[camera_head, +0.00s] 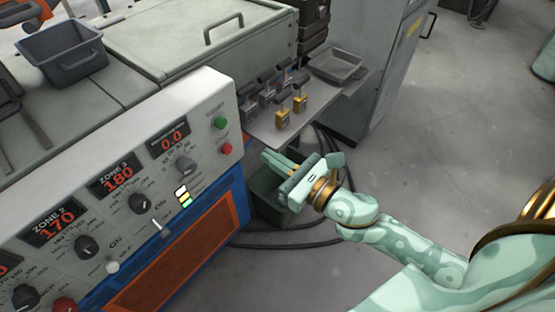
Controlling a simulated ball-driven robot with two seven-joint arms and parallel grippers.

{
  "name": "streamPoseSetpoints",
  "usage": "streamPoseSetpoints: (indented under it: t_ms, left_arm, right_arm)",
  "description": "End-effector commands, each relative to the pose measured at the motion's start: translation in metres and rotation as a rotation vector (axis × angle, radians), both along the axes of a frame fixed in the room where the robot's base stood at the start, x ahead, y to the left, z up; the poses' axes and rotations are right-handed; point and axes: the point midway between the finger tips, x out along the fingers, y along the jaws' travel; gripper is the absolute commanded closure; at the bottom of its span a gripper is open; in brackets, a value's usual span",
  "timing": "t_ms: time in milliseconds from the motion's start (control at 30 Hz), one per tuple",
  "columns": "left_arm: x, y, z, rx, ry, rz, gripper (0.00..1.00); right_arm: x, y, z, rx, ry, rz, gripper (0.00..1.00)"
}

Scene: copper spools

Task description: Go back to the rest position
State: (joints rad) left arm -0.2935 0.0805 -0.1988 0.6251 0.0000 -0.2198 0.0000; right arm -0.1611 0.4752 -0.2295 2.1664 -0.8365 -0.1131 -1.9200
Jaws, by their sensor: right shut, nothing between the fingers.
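My right gripper (275,172) is at the end of my mint-green arm, which comes in from the lower right. It is shut and empty. It hangs in the air in front of the control panel and just below the front edge of a small grey shelf. My left gripper is not in this view.
A control panel (140,205) with dials and red number displays fills the left. The shelf (258,135) holds several small upright yellow and dark grey items (283,118) and a grey tray (337,67). A dark bin (62,55) stands upper left. Cables lie on the floor.

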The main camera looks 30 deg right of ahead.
Motion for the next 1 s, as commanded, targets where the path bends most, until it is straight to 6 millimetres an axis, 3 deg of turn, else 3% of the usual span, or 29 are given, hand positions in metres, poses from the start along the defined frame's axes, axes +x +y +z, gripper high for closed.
streamPoseSetpoints:
  t_ms: [667, 767, 833, 867, 967, 1000]
  left_arm:
    - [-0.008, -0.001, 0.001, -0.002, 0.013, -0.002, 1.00]
    - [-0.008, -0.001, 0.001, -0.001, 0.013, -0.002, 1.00]
    - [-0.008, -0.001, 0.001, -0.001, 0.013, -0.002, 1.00]
    - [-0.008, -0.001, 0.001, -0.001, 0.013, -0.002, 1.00]
    - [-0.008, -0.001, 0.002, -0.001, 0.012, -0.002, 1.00]
    - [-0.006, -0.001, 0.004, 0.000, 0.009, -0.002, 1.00]
  right_arm:
    - [-0.007, -0.002, 0.000, 0.003, 0.002, 0.000, 1.00]
    - [-0.007, -0.003, -0.001, 0.076, 0.029, 0.001, 1.00]
    - [-0.006, -0.004, -0.004, 0.220, 0.089, 0.000, 1.00]
    - [-0.005, -0.008, -0.015, 0.307, 0.147, -0.011, 1.00]
    - [-0.004, -0.035, -0.092, 0.671, 0.416, -0.130, 1.00]
    - [-0.010, -0.048, -0.125, 0.826, 0.521, -0.208, 1.00]
